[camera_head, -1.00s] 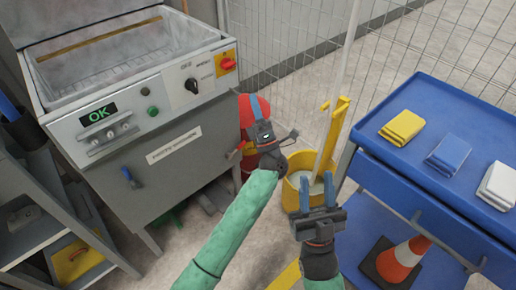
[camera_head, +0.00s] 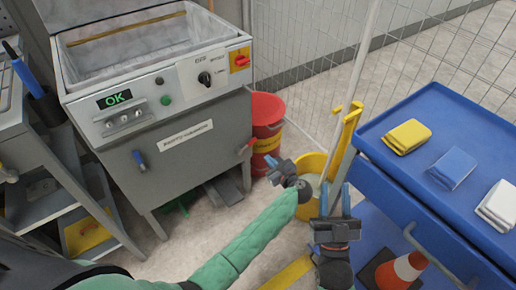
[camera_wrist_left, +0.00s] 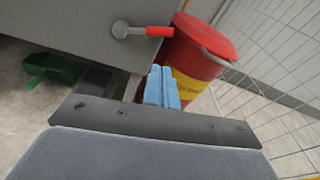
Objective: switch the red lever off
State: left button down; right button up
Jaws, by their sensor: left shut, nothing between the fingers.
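The red lever (camera_head: 248,145) sits at the right front edge of the grey machine (camera_head: 185,145). In the left wrist view its red handle (camera_wrist_left: 158,31) points sideways to the right from a round metal pivot. My left gripper (camera_head: 272,163) is below and to the right of the lever, apart from it. Its blue fingers (camera_wrist_left: 162,88) are together and empty in the left wrist view, beneath the lever handle. My right gripper (camera_head: 335,192) is open and empty, by the yellow bucket.
A red bucket (camera_head: 266,110) stands right behind the lever. A yellow mop bucket (camera_head: 311,207) stands beside the left gripper. A blue cart (camera_head: 400,175) with folded cloths is at right. A blue lever (camera_head: 139,159) is on the machine front. Wire fence (camera_head: 310,50) closes the back.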

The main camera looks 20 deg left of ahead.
aim_at(248, 145)
pick_arm(q)
jog(key=shift+s+n, duration=0.1)
jog(key=shift+n, duration=0.9)
jog(key=shift+a, duration=0.1)
